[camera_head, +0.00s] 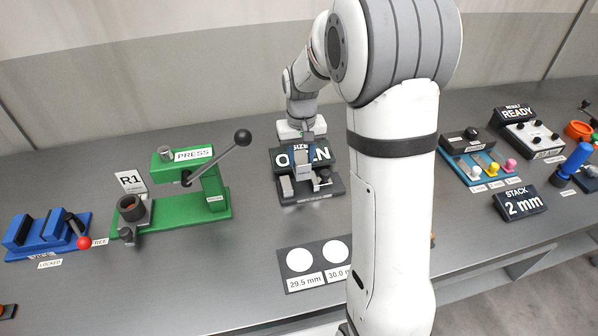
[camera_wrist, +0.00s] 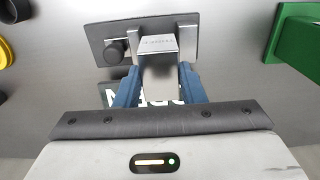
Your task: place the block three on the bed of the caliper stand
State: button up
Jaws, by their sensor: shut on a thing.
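The caliper stand is a dark plate (camera_head: 312,197) with metal jaws and a black knob, below my gripper in the head view. Its plate (camera_wrist: 105,30) and knob (camera_wrist: 115,51) also show in the wrist view.
A green press (camera_head: 215,203) with a black-knobbed lever and a blue clamp (camera_head: 40,235) stand to the left. A card with two white discs (camera_head: 290,283) lies in front. A STACK 2 mm sign (camera_head: 520,204) is at right. My arm hides the table right of the stand.

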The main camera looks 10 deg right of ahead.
aim_at(301, 172)
notch_tip(301, 172, down, 2)
jog(key=shift+f, duration=0.1)
jog(key=shift+f+p, duration=0.35)
jog(key=shift+f, duration=1.5)
jog(key=shift+f, duration=0.15)
jog(key=o, duration=1.2)
jog(key=shift+o, duration=0.2)
